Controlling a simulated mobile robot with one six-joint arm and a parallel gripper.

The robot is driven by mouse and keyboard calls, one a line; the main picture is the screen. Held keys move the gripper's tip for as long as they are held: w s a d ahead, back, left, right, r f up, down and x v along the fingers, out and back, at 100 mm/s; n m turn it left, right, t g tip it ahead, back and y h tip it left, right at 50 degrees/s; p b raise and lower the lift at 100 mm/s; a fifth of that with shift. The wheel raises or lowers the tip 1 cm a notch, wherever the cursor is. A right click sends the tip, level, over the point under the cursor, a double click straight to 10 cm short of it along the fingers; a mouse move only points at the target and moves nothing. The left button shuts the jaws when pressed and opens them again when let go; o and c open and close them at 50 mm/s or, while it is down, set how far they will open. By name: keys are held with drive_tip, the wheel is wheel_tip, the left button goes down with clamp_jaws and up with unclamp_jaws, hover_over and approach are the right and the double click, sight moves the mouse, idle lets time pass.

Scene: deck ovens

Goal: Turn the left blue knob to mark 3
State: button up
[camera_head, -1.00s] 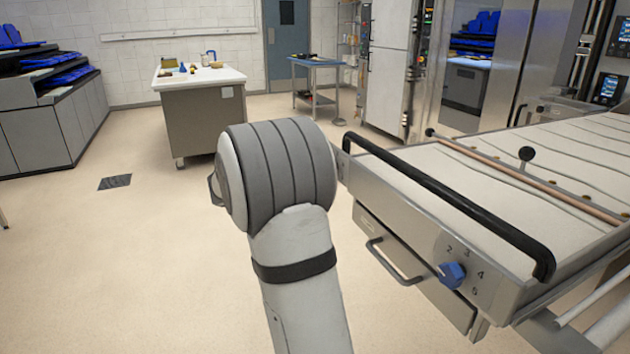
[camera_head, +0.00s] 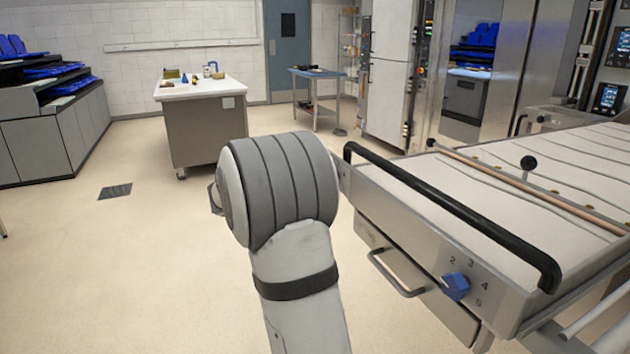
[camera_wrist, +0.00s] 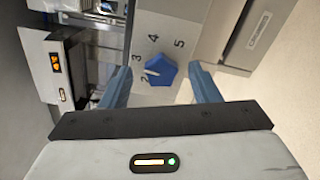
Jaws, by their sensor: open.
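A blue, many-sided knob (camera_head: 455,286) sits on the metal front panel at the near corner of the long deck. Numbers 2, 3, 4 and 5 are printed around it. It also shows in the wrist view (camera_wrist: 164,74), with a pale pointer line aimed between 2 and 3. It is the only blue knob in view. My gripper (camera_wrist: 160,70) is open, its two blue-grey fingers on either side of the knob in the picture. My gripper is out of the head view.
A black bar handle (camera_head: 450,213) runs along the deck's edge above the knob. A drawer with a grey handle (camera_head: 396,275) is left of the knob. A white-topped table (camera_head: 200,88) stands far back. The floor to the left is mostly clear.

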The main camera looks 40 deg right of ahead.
drive_tip(key=v, duration=0.8)
drive_tip(key=shift+c, duration=0.2)
